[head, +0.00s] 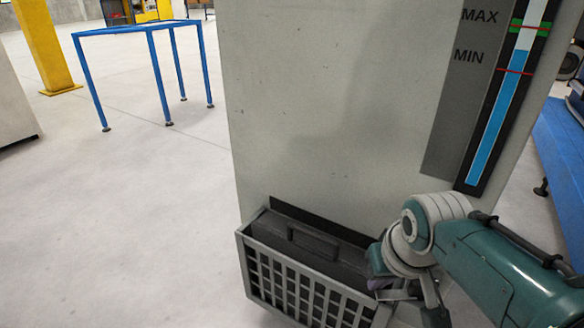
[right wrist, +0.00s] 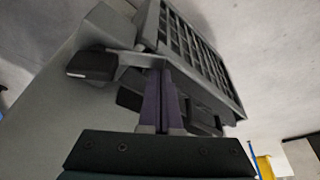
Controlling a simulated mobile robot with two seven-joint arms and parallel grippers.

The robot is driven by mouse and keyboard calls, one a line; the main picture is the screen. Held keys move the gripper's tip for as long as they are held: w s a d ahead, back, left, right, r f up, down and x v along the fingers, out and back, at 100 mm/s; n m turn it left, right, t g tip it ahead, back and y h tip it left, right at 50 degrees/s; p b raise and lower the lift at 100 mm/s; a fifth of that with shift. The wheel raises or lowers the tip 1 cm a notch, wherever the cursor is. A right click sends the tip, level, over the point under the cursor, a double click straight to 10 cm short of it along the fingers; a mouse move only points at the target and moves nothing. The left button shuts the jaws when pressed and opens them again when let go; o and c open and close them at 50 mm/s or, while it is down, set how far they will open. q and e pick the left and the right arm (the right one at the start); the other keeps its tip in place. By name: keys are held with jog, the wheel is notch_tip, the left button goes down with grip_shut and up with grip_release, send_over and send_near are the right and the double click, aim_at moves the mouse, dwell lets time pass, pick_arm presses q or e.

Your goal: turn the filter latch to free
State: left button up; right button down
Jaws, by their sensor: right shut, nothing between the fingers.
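The filter (head: 318,240) is a dark block with a handle, in a grey grille frame (head: 300,285) low on the pale cabinet's front. In the right wrist view the grille (right wrist: 195,50) is at the upper right. A dark-tipped lever (right wrist: 92,65), which looks like the latch, sticks out to the left beside the grille's edge. My right gripper (head: 378,285) is at the right end of the frame, partly hidden by its own wrist. In the right wrist view its purple fingers (right wrist: 162,100) are together and empty, close to the lever; contact is unclear. My left gripper is out of view.
The pale cabinet (head: 330,110) fills the middle, with a blue level gauge (head: 492,125) at its upper right. A blue-framed table (head: 150,30) stands back left. Blue equipment (head: 560,150) is at the right edge. The floor (head: 120,220) at left is clear.

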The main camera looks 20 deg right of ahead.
jog(key=shift+s+a+r+n+y+p, duration=0.15)
jog(key=shift+s+n+p, duration=0.2)
jog(key=shift+n+p, duration=0.15)
jog(key=shift+s+a+r+n+y+p, duration=0.15)
jog(key=shift+s+n+p, duration=0.15)
jog(key=shift+n+p, duration=0.15)
jog(key=n, duration=0.1)
jog(key=s+n+y+p, duration=0.1)
jog(key=shift+s+a+f+n, duration=0.1)
jog(key=shift+s+f+n, duration=0.05)
jog(key=shift+s+n, duration=0.15)
pick_arm(q)
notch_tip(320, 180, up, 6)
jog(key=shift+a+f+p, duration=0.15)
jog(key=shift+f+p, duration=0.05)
jog(key=shift+p, duration=0.6)
pick_arm(e)
jog(key=s+n, duration=0.1)
jog(key=n, duration=0.1)
jog(key=s+n+y, duration=0.1)
jog(key=s+n, duration=0.1)
jog(key=n, duration=0.1)
jog(key=shift+s+f+y, duration=0.15)
jog(key=shift+s+y, duration=0.1)
jog(key=shift+y, duration=0.05)
jog(key=shift+s, duration=0.1)
